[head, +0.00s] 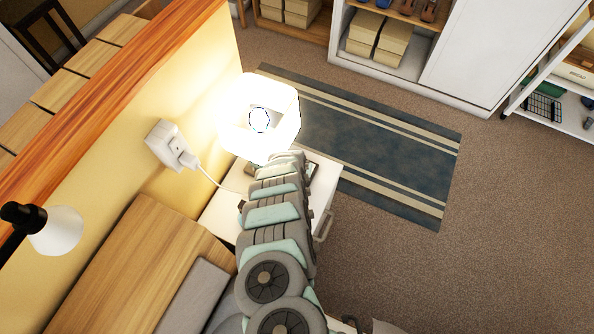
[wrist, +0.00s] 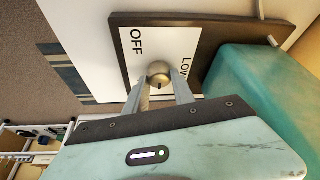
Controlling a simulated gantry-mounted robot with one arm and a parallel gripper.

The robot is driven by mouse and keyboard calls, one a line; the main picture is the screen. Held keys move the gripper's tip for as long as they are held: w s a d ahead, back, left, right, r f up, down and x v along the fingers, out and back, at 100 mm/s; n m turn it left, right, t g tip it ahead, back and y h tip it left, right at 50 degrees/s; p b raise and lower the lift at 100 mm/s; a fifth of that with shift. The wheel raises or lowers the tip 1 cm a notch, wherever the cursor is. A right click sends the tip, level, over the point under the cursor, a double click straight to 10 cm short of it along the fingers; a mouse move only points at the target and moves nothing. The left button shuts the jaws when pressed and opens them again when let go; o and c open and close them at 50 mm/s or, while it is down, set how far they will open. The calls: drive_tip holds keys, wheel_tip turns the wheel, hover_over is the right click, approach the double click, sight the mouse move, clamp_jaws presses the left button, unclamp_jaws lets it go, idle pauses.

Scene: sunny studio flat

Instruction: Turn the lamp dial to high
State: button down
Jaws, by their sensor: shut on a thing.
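In the wrist view, the lamp dial is a round metal knob (wrist: 158,72) on a white plate (wrist: 200,42) with a dark border. "OFF" and "LOW" are printed on the plate; a "high" mark is not visible. My gripper (wrist: 160,82) is shut on the knob, one finger on each side. Which mark the knob points to cannot be told. In the head view, the lamp (head: 258,118) is lit, with a bright white shade, over a white bedside cabinet (head: 325,185). My arm hides the gripper and the dial there.
A white plug box (head: 166,143) with a cable is on the wall left of the lamp. A wooden headboard (head: 130,250) and a second lamp (head: 55,230) are at the left. A blue striped rug (head: 380,150) lies on open carpet to the right.

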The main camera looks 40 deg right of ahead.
idle(0.4)
drive_tip(key=c, duration=1.1)
unclamp_jaws()
drive_tip(key=shift+a, duration=0.1)
drive_tip(key=shift+o, duration=0.2)
drive_tip(key=shift+s+a+r, duration=0.15)
drive_tip(key=shift+s+r, duration=0.05)
drive_tip(key=shift+r, duration=0.3)
drive_tip(key=shift+s+a+r+p, duration=0.1)
drive_tip(key=shift+s+a+p, duration=0.05)
drive_tip(key=shift+a+p, duration=0.15)
drive_tip(key=s+a+p, duration=0.1)
drive_tip(key=s+a, duration=0.1)
drive_tip(key=s+a+p, duration=0.2)
drive_tip(key=a, duration=0.1)
drive_tip(key=s+a+p, duration=0.2)
drive_tip(key=a, duration=0.1)
drive_tip(key=shift+r, duration=0.2)
drive_tip(key=shift+s+a+f, duration=0.3)
drive_tip(key=shift+s+a, duration=0.1)
drive_tip(key=shift+a, duration=0.2)
